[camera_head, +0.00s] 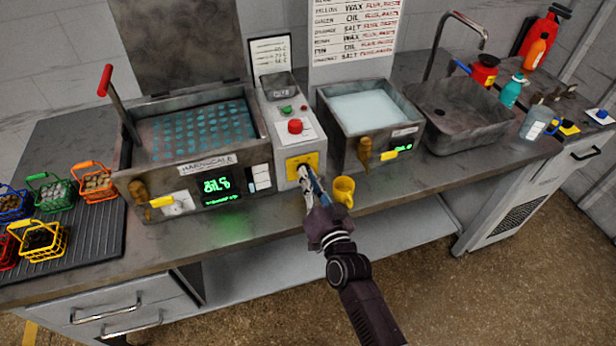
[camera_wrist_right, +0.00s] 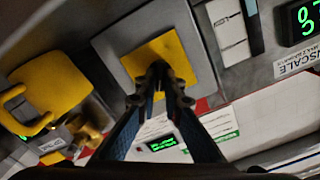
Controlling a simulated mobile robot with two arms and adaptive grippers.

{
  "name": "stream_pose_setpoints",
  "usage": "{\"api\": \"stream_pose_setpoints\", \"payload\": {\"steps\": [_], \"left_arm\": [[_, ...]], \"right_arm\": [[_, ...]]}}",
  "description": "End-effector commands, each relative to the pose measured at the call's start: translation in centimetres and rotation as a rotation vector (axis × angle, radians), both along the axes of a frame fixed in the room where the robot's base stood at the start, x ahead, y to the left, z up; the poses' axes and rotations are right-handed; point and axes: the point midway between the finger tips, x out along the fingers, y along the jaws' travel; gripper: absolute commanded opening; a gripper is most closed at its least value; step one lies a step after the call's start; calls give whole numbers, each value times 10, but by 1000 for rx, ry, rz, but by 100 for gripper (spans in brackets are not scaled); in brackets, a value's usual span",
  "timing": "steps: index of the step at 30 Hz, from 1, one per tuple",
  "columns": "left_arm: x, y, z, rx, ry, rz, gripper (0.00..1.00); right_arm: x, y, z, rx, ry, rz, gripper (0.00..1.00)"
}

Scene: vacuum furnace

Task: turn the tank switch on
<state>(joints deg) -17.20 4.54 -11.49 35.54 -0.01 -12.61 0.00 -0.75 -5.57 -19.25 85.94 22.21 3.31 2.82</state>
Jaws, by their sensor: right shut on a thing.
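The tank switch has a yellow plate (camera_head: 296,161) on the front of the grey control box between the two tanks. In the right wrist view the yellow plate (camera_wrist_right: 143,57) is straight ahead, with a dark knob in front of it. My right gripper (camera_head: 307,178) reaches up to the plate from the front. In the wrist view its two fingertips (camera_wrist_right: 160,92) come together on the knob, shut on it. The fingers hide most of the knob, so its exact angle is hard to tell. My left gripper is not in view.
A yellow mug (camera_head: 344,188) stands close to the right of my gripper. The left tank (camera_head: 196,186) has a green display; the right tank (camera_head: 337,136) holds pale liquid. A red button (camera_head: 295,126) sits on the box top. Coloured baskets (camera_head: 97,181) stand at the left.

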Motion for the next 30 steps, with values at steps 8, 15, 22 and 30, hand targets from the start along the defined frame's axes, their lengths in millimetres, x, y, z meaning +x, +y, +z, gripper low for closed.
{"api": "stream_pose_setpoints", "payload": {"steps": [8, 15, 22, 30], "left_arm": [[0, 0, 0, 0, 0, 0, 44], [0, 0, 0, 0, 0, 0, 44], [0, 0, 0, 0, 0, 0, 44], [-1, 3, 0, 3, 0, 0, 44]], "right_arm": [[0, 0, -1, 8, 4, 0, 0], [0, 0, -1, 8, 4, 0, 20], [0, 0, 0, 7, 2, 0, 25], [-16, -5, -2, 6, 5, -1, 25]]}}
